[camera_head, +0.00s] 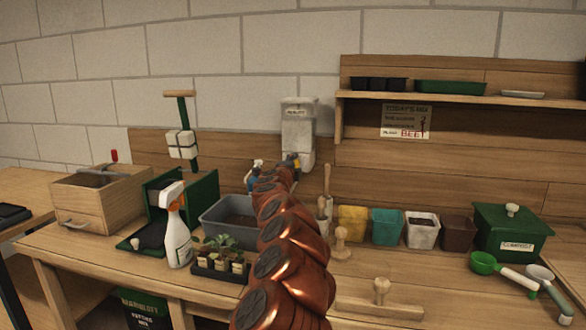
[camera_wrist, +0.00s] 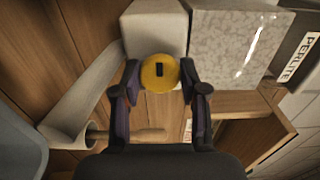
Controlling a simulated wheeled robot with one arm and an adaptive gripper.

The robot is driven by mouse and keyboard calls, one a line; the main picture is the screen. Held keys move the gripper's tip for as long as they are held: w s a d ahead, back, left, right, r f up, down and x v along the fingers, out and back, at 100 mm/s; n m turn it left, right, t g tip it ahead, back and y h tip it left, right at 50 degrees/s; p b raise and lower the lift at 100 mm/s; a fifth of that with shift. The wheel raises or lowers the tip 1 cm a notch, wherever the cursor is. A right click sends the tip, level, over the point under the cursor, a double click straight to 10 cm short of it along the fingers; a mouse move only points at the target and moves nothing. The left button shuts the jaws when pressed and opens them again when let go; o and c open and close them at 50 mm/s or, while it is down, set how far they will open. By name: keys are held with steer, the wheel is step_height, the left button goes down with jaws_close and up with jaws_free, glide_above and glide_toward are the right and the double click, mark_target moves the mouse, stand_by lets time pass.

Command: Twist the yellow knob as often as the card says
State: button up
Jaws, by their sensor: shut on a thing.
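The yellow knob (camera_wrist: 160,72) is round, with a dark slot at its centre, on the front of the perlite dispenser (camera_head: 298,132). It sits between the two fingers of my gripper (camera_wrist: 160,78), which are shut on its left and right sides. In the head view my gripper (camera_head: 274,165) is at the lower front of the dispenser and hides the knob. The card (camera_head: 405,121) hangs under the shelf at the back right. Its heading reads "TODAY'S MIX" and its last line shows "BEET"; the lines between are too small to read.
A grey tub (camera_head: 222,218) stands below the dispenser, beside my arm. A seedling tray (camera_head: 220,266), a spray bottle (camera_head: 176,235) and a green press (camera_head: 190,190) stand left. Coloured pots, wooden tools and a green box (camera_head: 510,235) fill the bench right of my arm.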

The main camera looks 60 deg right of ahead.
stand_by(0.4)
steer(key=o, duration=1.1)
steer(key=shift+o, duration=0.2)
steer(key=shift+s+a, duration=0.1)
steer(key=shift+v, duration=0.75)
steer(key=shift+s+a, duration=0.15)
steer(key=shift+a, duration=0.55)
steer(key=shift+s+a+f, duration=0.1)
steer(key=shift+s+a, duration=0.25)
steer(key=shift+a, duration=0.25)
steer(key=v, duration=0.7)
steer(key=shift+a, duration=0.2)
